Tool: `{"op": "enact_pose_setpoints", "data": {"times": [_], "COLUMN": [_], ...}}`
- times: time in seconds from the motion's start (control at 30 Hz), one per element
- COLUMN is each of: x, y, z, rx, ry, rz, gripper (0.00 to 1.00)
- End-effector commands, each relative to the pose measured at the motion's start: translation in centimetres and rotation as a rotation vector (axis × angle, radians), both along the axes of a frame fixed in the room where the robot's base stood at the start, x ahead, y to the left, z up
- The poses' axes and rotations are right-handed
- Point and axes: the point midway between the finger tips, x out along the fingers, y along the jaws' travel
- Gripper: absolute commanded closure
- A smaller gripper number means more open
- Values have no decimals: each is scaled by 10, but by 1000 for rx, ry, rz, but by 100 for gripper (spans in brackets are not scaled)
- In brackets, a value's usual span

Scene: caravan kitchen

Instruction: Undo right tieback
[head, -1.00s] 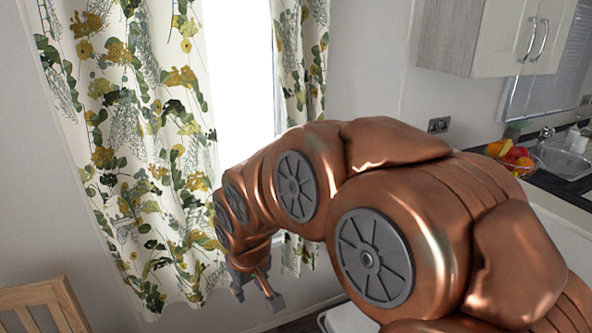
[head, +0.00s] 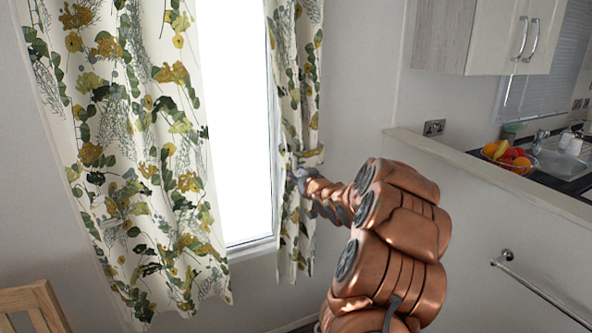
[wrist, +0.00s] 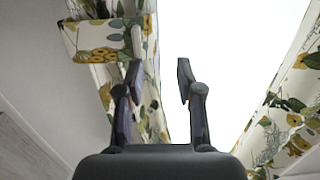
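The right curtain (head: 288,95) is a narrow floral strip at the window's right side. A floral tieback band (head: 313,156) crosses it at mid height, and the cloth is drawn in there. In the wrist view the tieback (wrist: 92,40) is at the upper left, around the gathered curtain (wrist: 150,85). My gripper (head: 298,176) is at the curtain just below the band. In the wrist view my gripper (wrist: 159,75) is open, with a gap between its fingers and nothing held. The left finger overlaps the curtain in view; I cannot tell whether it touches.
The left curtain (head: 135,150) hangs wide and loose beside the bright window (head: 235,120). A half wall (head: 480,180) with a rail (head: 540,292) stands at right, with a fruit bowl (head: 510,157) on the counter behind. A wooden chair back (head: 35,305) is at lower left.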

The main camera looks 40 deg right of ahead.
Motion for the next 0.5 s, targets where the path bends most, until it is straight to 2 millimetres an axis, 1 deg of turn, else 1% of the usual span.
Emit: {"op": "enact_pose_setpoints", "data": {"times": [0.03, 0.1, 0.23, 0.37, 0.5], "x": [-5, -8, -11, -6, 8], "y": [-12, -22, -30, -33, -37], "z": [-5, -5, -2, 0, 0], "rx": [-7, -16, -26, -30, -29], "ry": [-25, -56, -87, -93, -90], "rz": [-4, -3, -1, 0, 1], "gripper": [64, 64, 64, 64, 64]}}
